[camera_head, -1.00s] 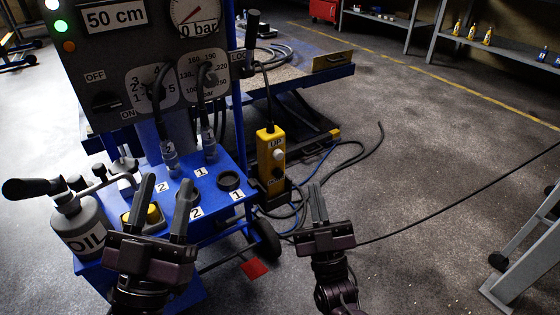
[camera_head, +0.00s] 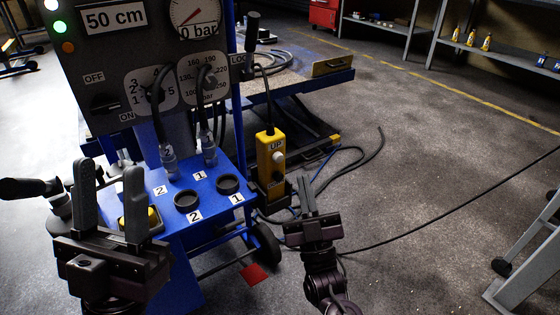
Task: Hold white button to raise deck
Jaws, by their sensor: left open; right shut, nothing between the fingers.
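A yellow control pendant (camera_head: 271,168) hangs on a black cable at the right side of the blue cart. Its white button (camera_head: 278,157) sits below the label "UP". A darker button shows lower on it. The lift deck (camera_head: 300,82) stands behind the cart. My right gripper (camera_head: 305,183) is shut and empty, to the lower right of the pendant and apart from it in the picture. My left gripper (camera_head: 109,172) is open, with its fingers up, in front of the cart's left part. It hides most of the oil can.
The control panel (camera_head: 140,60) reads 50 cm, and its gauge points near 0 bar. The blue cart (camera_head: 215,215) has black round sockets. Hoses and cables (camera_head: 350,160) lie on the floor. A grey frame (camera_head: 525,260) stands at the right.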

